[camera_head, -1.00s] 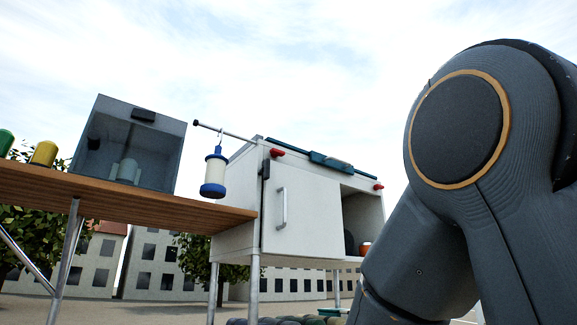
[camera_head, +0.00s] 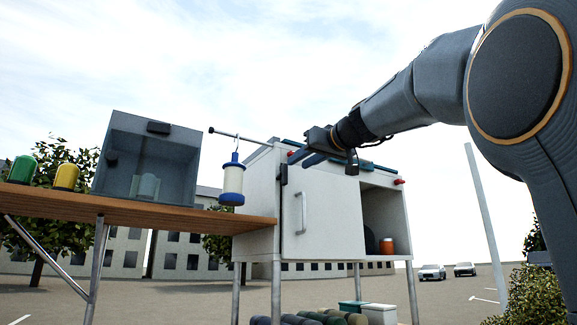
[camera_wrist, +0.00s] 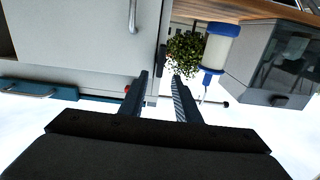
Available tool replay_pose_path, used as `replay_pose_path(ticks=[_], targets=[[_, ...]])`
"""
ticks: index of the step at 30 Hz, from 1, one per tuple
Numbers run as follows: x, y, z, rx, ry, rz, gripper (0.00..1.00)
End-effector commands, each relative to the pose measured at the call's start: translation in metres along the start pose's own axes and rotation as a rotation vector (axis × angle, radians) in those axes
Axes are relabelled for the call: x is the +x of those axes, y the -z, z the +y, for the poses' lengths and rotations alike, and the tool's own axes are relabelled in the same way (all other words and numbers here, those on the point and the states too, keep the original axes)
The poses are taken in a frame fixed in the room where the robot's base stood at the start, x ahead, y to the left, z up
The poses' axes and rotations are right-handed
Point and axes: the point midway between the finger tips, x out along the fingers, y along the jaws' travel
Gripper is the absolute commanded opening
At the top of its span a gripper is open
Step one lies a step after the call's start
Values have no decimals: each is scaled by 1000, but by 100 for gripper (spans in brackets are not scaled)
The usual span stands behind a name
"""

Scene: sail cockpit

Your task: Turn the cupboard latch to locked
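The pale grey cupboard (camera_head: 262,208) stands right of the wooden counter, its door (camera_head: 325,215) covering the left part of the front. A dark latch (camera_head: 283,174) sits at the door's upper left edge. In the wrist view, which is upside down, a dark piece that looks like the latch (camera_wrist: 163,56) shows just beyond the fingertips. My gripper (camera_head: 298,152) is at the cupboard's top front edge, close above and right of the latch. In the wrist view my gripper (camera_wrist: 160,82) is open, with nothing between its fingers. Whether the latch is locked is too small to tell.
A blue-and-white lantern-like cylinder (camera_head: 232,180) hangs from a rod left of the cupboard, near my gripper. An orange jar (camera_head: 387,246) is in the open compartment.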

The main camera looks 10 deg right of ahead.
Motion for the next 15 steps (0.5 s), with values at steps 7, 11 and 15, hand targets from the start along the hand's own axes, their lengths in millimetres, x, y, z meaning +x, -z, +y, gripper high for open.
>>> replay_pose_path(ticks=[7,11,15], targets=[[22,10,-2,-7,4,11,30],[42,11,-2,-6,4,11,30],[60,10,-1,-7,2,11,30]])
